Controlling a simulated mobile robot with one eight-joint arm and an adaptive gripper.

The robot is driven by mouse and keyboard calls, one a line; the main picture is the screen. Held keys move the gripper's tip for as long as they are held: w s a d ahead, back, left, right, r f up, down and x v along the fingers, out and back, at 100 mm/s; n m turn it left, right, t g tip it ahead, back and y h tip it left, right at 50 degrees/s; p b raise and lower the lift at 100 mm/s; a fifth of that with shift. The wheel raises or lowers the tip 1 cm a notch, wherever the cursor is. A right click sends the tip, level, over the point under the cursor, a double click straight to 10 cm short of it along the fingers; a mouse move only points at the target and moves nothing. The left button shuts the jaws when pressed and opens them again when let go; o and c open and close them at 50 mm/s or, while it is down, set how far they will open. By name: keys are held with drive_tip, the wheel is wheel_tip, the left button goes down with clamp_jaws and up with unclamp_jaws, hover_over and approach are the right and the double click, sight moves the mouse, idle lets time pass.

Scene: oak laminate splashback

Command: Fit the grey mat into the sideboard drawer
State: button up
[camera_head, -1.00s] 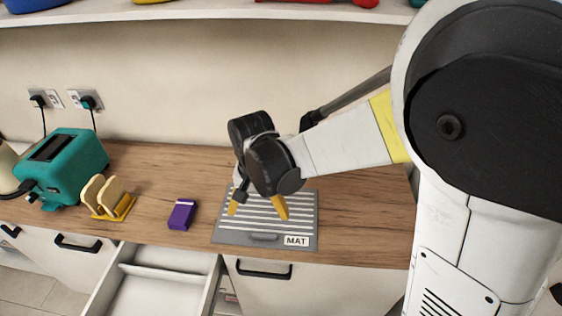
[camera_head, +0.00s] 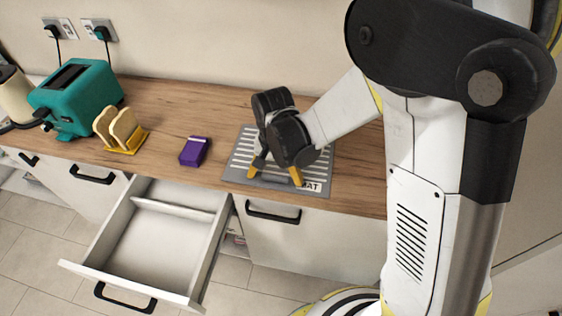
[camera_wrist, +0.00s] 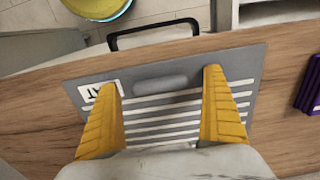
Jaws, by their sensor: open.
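The grey mat (camera_head: 240,160), with white stripes and a MAT label, lies flat on the wooden counter near its front edge. It also shows in the wrist view (camera_wrist: 163,82), with its slot-shaped grip mark between my fingers. My gripper (camera_head: 275,177) is open and empty over the mat's front part; its yellow fingertips (camera_wrist: 163,85) are spread on either side of the mark. I cannot tell whether they touch the mat. The sideboard drawer (camera_head: 105,270) is pulled open below the counter, left of the mat. It looks empty, with a divider (camera_head: 172,208) across its rear part.
A purple box (camera_head: 194,152) lies on the counter left of the mat. Further left are a yellow toast rack (camera_head: 127,148) with bread and a teal toaster (camera_head: 78,98). A closed cupboard front (camera_head: 290,240) with a black handle is below the mat.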

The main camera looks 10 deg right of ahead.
drive_tip(key=c, duration=1.4)
drive_tip(key=shift+r, duration=0.1)
drive_tip(key=shift+c, duration=0.2)
